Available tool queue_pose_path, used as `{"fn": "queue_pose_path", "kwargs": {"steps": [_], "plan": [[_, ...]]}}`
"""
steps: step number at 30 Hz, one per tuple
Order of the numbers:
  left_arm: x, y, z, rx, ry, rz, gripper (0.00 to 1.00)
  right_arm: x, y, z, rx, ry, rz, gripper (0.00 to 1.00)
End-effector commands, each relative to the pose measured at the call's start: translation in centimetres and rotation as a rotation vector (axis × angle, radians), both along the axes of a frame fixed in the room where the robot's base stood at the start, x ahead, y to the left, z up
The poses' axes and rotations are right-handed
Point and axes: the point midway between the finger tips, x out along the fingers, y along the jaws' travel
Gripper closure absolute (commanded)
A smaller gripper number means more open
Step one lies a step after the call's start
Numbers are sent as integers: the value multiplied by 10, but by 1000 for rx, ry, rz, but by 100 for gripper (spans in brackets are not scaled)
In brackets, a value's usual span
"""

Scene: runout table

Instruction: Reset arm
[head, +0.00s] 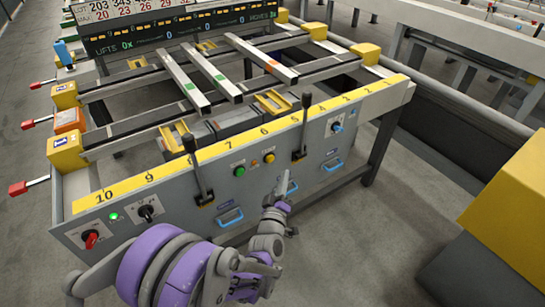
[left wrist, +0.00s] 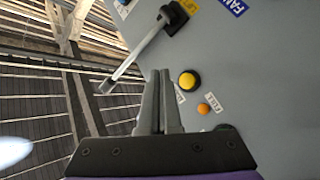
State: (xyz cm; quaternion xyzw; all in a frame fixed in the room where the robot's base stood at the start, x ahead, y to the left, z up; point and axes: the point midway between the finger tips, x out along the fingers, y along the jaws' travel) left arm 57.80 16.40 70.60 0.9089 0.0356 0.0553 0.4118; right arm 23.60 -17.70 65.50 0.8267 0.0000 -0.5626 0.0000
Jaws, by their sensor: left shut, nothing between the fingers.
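My left gripper (head: 286,184) is in front of the runout table's grey front panel (head: 215,185). Its purple and grey arm rises from the bottom of the head view. The two fingers are together with nothing between them, and the closed fingertips also show in the left wrist view (left wrist: 162,76). There they lie left of a yellow button (left wrist: 187,80) and a small orange button (left wrist: 203,108). Whether the fingers touch the panel I cannot tell. My right gripper is not in view.
Two black-topped levers, a left one (head: 191,150) and a right one (head: 305,106), stick up along the panel. A green button (head: 239,170), a red knob (head: 91,239) and blue handles (head: 230,216) sit on it. A yellow block (head: 510,195) stands at right. Grey floor lies between.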

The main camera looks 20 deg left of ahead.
Motion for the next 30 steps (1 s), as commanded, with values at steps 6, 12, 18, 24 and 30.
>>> {"fn": "queue_pose_path", "kwargs": {"steps": [6, 12, 18, 24, 30], "plan": [[0, 0, 1, 3, 4, -3, 100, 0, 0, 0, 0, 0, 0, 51], [-15, -11, 10, 90, 127, -80, 100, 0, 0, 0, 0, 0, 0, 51], [-69, -25, 10, 278, 404, -237, 100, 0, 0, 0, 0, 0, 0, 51], [-157, -23, -9, 463, 705, -382, 100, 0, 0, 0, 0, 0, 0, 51], [-246, -9, -30, 598, 963, -485, 100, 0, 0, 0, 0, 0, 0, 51]]}}
